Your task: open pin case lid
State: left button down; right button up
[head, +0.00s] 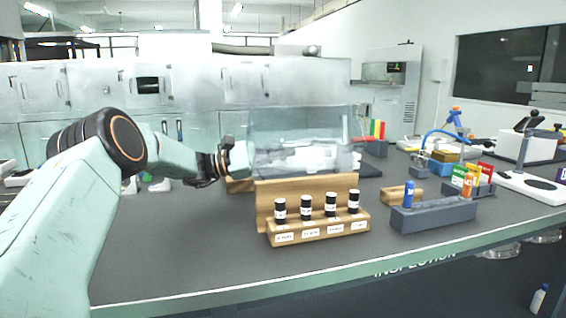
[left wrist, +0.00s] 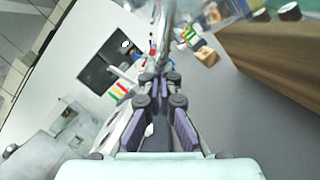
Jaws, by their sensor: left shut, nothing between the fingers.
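The pin case (head: 305,190) is a wooden box standing behind the pin rack. Its clear lid (head: 300,122) rises above the wood, and I cannot tell its exact tilt. The case wood (left wrist: 270,55) fills the right of the left wrist view, with blurred clear plastic (left wrist: 205,12) at the top. My left gripper (head: 322,158) reaches in from the left and shows hazily through the clear lid. In the left wrist view its fingers (left wrist: 160,78) are shut and empty, beside the wood. Contact with the lid is unclear. My right gripper is out of view.
A wooden rack (head: 320,230) with several black-capped vials stands in front of the case. A dark grey block (head: 435,215) with upright markers and a small wooden block (head: 400,193) are to its right. The table's left front is clear.

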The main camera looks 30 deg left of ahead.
aim_at(285, 141)
pick_arm(q)
jog(key=r+m, duration=0.2)
jog(key=s+d+r+m+g, duration=0.1)
jog(key=shift+m+b, duration=0.4)
jog(key=shift+d+m, duration=0.1)
jog(key=shift+m, duration=0.2)
